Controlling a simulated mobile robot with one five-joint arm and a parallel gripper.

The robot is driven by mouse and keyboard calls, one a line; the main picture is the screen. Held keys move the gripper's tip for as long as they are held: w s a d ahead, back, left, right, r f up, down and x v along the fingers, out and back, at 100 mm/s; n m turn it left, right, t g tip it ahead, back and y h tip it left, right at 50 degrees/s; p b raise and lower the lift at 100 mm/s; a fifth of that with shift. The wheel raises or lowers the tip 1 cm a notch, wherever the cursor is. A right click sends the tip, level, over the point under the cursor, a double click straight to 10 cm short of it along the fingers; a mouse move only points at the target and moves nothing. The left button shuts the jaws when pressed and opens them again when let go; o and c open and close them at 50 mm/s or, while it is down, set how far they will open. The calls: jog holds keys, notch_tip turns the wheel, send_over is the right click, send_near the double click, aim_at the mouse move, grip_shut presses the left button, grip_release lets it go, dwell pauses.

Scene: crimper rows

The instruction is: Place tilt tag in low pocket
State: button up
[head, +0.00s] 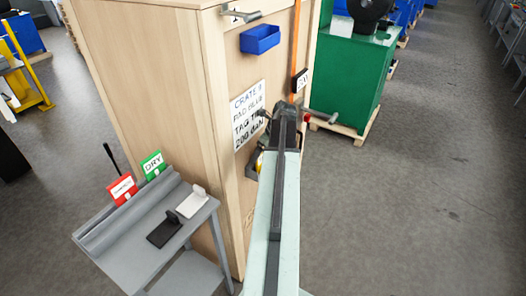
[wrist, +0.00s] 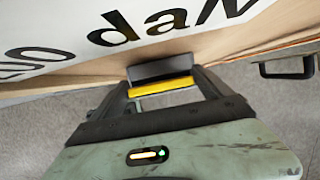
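A flat yellow tag (wrist: 161,88), seen almost edge-on, sits between the fingers of my gripper (wrist: 163,84) in the wrist view and seems to touch both. I take it for the tilt tag; no writing on it shows. Just beyond it, a grey pocket (wrist: 160,69) is on the crate face, below the printed sign. In the head view this low pocket (head: 251,171) is partly hidden by my arm, with a bit of the yellow tag (head: 259,161) beside it. I cannot tell whether the tag is inside the pocket or only in front of it.
The tall wooden crate (head: 146,60) carries a blue pocket (head: 260,39) high up and a printed sign (head: 248,110). A grey stand (head: 133,253) at left holds a red card (head: 122,189), a green card (head: 153,165) and black and white pieces.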

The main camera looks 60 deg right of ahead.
jog(key=shift+o, duration=0.2)
jog(key=shift+s+r+p, duration=0.1)
jog(key=shift+r+p, duration=0.4)
jog(key=shift+r, duration=0.05)
jog(key=p+v, duration=1)
jog(key=v, duration=0.1)
jog(key=shift+r, duration=0.2)
jog(key=shift+f, duration=0.1)
